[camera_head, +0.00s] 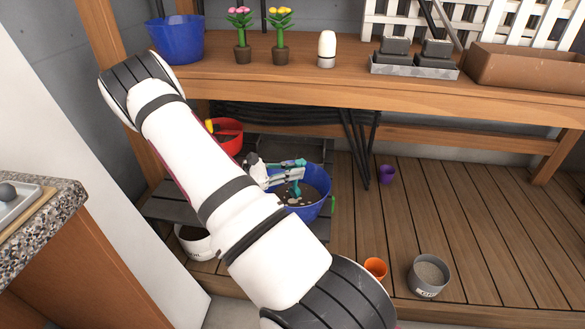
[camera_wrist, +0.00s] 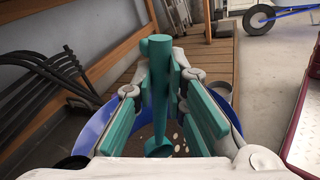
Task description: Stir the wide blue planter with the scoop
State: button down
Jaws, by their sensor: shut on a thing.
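My gripper (camera_head: 287,174) is over the planter, shut on the teal scoop (camera_head: 296,188). The scoop hangs roughly upright, its lower end down at the soil. In the wrist view the scoop's handle (camera_wrist: 157,85) stands between the teal finger pads, with the blue planter (camera_wrist: 88,146) around and below. How deep the scoop's tip sits in the soil is unclear.
A red pot (camera_head: 229,138) and a white pot (camera_head: 196,243) stand near the planter. An orange cup (camera_head: 375,268), grey pot (camera_head: 430,274) and purple cup (camera_head: 387,174) stand to the right. Another blue pot (camera_head: 176,42) is on the bench (camera_head: 300,84).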

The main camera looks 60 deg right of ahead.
jog(key=d+f+b, duration=0.1)
jog(key=f+b, duration=0.1)
jog(key=d+f, duration=0.1)
jog(key=shift+s+d+f+b, duration=0.2)
jog(key=shift+d+f+b, duration=0.1)
jog(key=shift+f+b, duration=0.1)
jog(key=shift+w, duration=0.25)
jog(key=a, duration=0.1)
jog(key=s+a+p, duration=0.1)
jog(key=a, duration=0.1)
jog(key=s+a, duration=0.1)
jog(key=shift+s+a+r, duration=0.1)
jog(key=shift+a+r, duration=0.05)
jog(key=shift+w+d, duration=0.9)
jog(key=shift+w, duration=0.15)
dwell(0.4)
